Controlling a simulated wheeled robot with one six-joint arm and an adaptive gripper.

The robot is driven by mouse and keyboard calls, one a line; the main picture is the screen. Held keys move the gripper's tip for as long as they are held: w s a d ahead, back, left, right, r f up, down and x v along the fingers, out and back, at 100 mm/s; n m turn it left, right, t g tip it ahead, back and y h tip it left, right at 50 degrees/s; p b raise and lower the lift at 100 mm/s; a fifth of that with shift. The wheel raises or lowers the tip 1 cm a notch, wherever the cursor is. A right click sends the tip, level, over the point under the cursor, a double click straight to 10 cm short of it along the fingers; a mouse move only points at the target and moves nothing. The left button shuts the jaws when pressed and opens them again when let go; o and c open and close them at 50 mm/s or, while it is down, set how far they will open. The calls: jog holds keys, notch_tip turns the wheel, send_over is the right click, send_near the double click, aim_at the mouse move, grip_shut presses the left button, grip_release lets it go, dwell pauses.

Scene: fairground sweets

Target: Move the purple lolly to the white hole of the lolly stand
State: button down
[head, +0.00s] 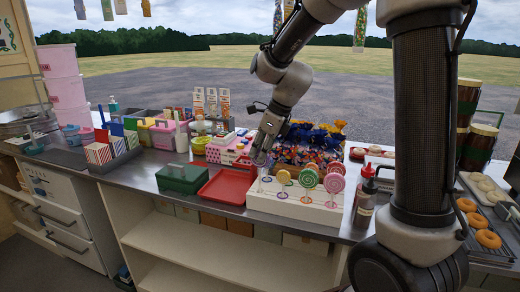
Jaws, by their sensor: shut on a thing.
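The lolly stand (293,206) is a long white block on the counter, with coloured rings marked on its top. A yellow lolly (283,177), a green lolly (308,178) and a pink lolly (333,183) stand upright in it, with others partly hidden behind them. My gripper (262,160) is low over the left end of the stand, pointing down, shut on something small. I cannot make out a purple disc clearly; the purple lolly seems to be between my fingers, mostly hidden. I cannot tell for sure which ring is the white hole or whether the stick touches the stand.
A red tray (226,186) and a dark green box (184,178) lie left of the stand. Blue and orange wrapped sweets (310,143) are piled behind it. A red-topped bottle (366,192) stands close on the right. The counter's front edge is just before the stand.

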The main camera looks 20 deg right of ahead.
aim_at(258, 166)
jog(key=shift+f, duration=0.3)
jog(key=shift+f, duration=0.5)
dwell(0.4)
jog(key=shift+f, duration=0.75)
jog(key=shift+f, duration=0.35)
jog(key=c, duration=0.7)
grip_release()
jog(key=shift+r, duration=0.15)
